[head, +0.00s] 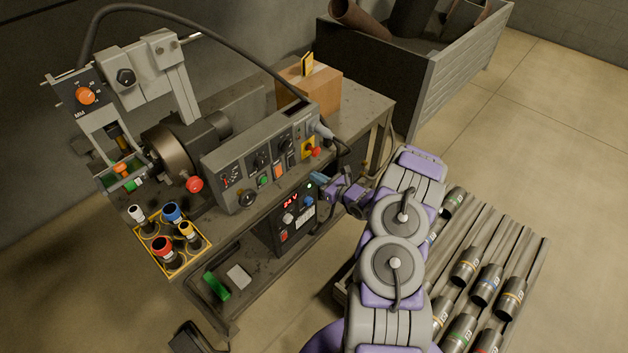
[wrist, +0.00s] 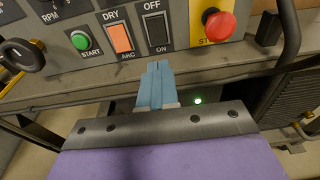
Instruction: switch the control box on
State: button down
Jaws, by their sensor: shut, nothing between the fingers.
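The grey control box (head: 240,152) stands on the bench, and its panel fills the top of the wrist view (wrist: 132,12). On it, a black rocker switch (wrist: 157,33) is marked OFF above and ON below; I cannot tell which side is pressed. An orange DRY/ARC switch (wrist: 119,38) and green START button (wrist: 81,40) are to its left. A red STOP button (wrist: 219,25) is to its right. My gripper (head: 318,176) is shut and empty, its blue fingertips (wrist: 157,68) just below the black switch in the wrist view. Contact is not visible.
A second box with a red display (head: 291,201) sits under the benchtop by my gripper. A cardboard box (head: 318,92) and a caddy with coloured caps (head: 187,262) are on the bench. Several metal tubes (head: 488,277) lie to the right. The floor behind them is clear.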

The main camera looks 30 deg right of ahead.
aim_at(293, 164)
jog(key=b+x, duration=0.1)
jog(key=x, duration=0.5)
jog(key=shift+b, duration=0.3)
jog(key=shift+w+a, duration=0.2)
jog(key=shift+w, duration=0.25)
jog(key=shift+b+x, duration=0.55)
jog(key=shift+x, duration=0.45)
jog(key=shift+d+r, duration=0.1)
jog(key=shift+r, duration=0.1)
jog(key=f+p+v, duration=0.1)
jog(key=p+v, duration=0.1)
jog(key=v, duration=0.4)
jog(key=shift+s, duration=0.45)
jog(key=shift+d, duration=0.1)
dwell(0.4)
